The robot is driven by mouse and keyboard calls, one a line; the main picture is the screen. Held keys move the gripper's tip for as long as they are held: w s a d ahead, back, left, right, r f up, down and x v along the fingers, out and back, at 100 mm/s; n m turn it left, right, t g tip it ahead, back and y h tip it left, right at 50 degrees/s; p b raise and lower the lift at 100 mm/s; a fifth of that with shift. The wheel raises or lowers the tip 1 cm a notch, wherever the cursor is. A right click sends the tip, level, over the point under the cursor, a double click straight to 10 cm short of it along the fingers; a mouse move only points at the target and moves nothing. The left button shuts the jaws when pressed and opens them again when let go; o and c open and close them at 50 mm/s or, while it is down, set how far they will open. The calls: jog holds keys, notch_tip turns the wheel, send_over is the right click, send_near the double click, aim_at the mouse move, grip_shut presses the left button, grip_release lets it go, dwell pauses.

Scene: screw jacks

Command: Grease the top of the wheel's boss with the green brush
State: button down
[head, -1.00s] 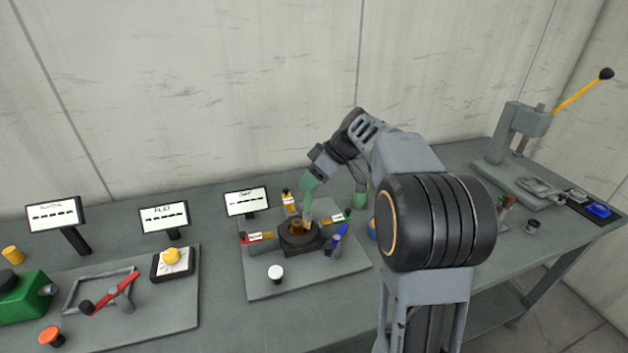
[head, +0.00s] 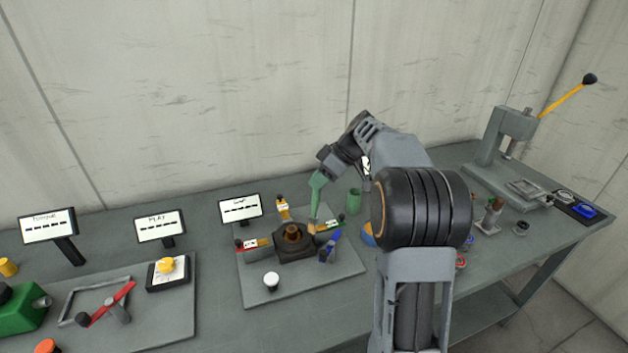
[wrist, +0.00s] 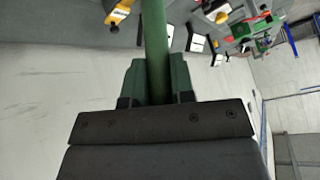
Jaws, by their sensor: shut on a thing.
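My gripper (head: 319,177) is shut on the green brush (head: 315,203), which points down with its pale brown tip low. In the wrist view the brush's green handle (wrist: 155,40) runs between the jaws; its tip is not clear there. The wheel's boss (head: 292,231) is a brown, round piece standing up in the middle of a dark block (head: 294,249) on a grey plate. The brush tip appears just right of the boss, apart from it in the picture. I cannot tell its exact height, or whether the boss's top carries grease.
A white knob (head: 271,280) is in front. A green cup (head: 353,201) stands behind right. A press (head: 507,140) is at far right.

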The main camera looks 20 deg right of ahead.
jog(key=shift+r, duration=0.1)
jog(key=shift+r+p, duration=1.9)
jog(key=shift+r, duration=1.1)
jog(key=shift+r+p, duration=1.05)
jog(key=shift+r, duration=0.45)
jog(key=shift+d+f, duration=0.1)
